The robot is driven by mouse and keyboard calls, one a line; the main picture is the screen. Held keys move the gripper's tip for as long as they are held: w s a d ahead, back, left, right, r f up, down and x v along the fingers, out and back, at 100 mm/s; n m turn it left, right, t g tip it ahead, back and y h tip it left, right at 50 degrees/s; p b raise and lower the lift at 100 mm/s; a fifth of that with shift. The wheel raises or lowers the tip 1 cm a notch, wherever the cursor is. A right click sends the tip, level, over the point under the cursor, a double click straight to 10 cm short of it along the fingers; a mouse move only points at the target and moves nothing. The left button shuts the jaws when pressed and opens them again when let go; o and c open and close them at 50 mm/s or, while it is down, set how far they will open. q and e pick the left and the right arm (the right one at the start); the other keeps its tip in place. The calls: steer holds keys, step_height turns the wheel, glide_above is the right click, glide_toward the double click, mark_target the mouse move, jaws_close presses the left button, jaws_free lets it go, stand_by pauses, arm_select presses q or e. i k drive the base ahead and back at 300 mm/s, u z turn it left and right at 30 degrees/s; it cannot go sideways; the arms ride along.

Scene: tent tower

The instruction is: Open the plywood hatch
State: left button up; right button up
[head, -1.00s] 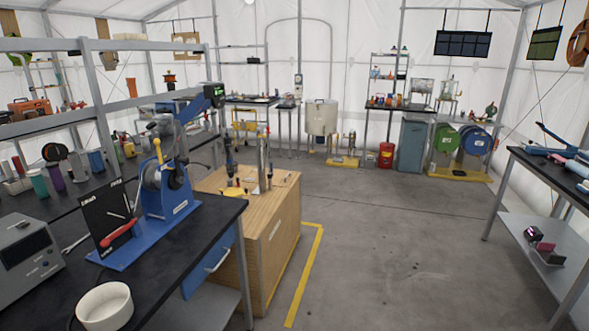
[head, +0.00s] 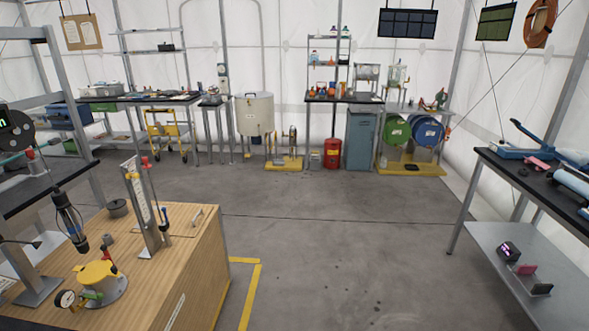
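A plywood cabinet (head: 200,262) stands at the lower left of the head view. On its top, near the back right corner, a flat plywood panel with a small pale handle (head: 197,216) lies flush or nearly flush; it looks like the hatch and appears shut. Neither of my grippers shows in the head view.
A yellow-topped fixture with a gauge (head: 98,280) stands on the cabinet's near part. Yellow floor tape (head: 252,290) runs along the cabinet's right side. Open grey floor (head: 340,240) lies to the right, up to a black-topped bench (head: 535,180).

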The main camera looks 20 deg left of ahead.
mark_target(185, 222)
steer(key=u, duration=0.25)
steer(key=i, duration=2.2)
steer(key=u, duration=0.7)
steer(key=i, duration=0.3)
